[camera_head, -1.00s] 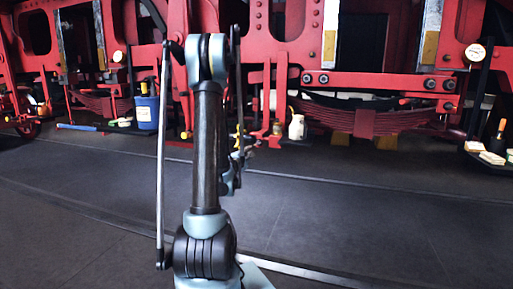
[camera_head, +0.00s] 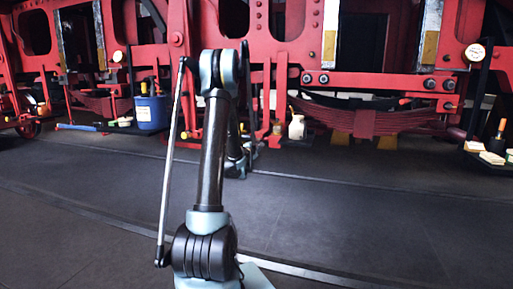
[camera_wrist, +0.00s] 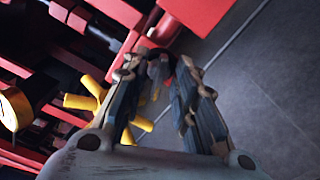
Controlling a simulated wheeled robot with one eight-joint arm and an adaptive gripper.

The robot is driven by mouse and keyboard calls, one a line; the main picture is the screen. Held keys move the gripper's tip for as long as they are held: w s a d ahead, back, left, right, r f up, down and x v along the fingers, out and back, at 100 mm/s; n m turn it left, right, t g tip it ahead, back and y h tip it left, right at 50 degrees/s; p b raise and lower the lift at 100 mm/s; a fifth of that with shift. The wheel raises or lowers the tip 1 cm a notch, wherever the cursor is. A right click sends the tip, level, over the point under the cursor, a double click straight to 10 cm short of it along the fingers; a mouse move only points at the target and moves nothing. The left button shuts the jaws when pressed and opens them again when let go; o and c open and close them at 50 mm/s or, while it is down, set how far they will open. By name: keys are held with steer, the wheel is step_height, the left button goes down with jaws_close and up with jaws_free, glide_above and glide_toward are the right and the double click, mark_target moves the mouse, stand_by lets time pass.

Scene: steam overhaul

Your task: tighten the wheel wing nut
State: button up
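A yellow part with several stubby arms, which looks like the wing nut (camera_wrist: 78,102), is left of my gripper (camera_wrist: 163,68) in the wrist view. My gripper's left finger hides part of it. My gripper's two fingers stand apart with dark floor showing between them, and they hold nothing that I can see. Whether a finger touches the yellow part, I cannot tell. In the head view my arm stands in front of the red frame, and I cannot make out the yellow part or the fingertips there.
The red locomotive frame (camera_head: 375,82) spans the back. A blue bucket (camera_head: 151,113) stands left of my arm, and a white bottle (camera_head: 297,127) stands right of it. A small dark stand with pale blocks (camera_head: 492,158) is far right. The dark floor (camera_head: 390,215) in front is clear.

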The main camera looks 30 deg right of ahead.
steer(key=shift+w+d, duration=0.2)
jaws_close()
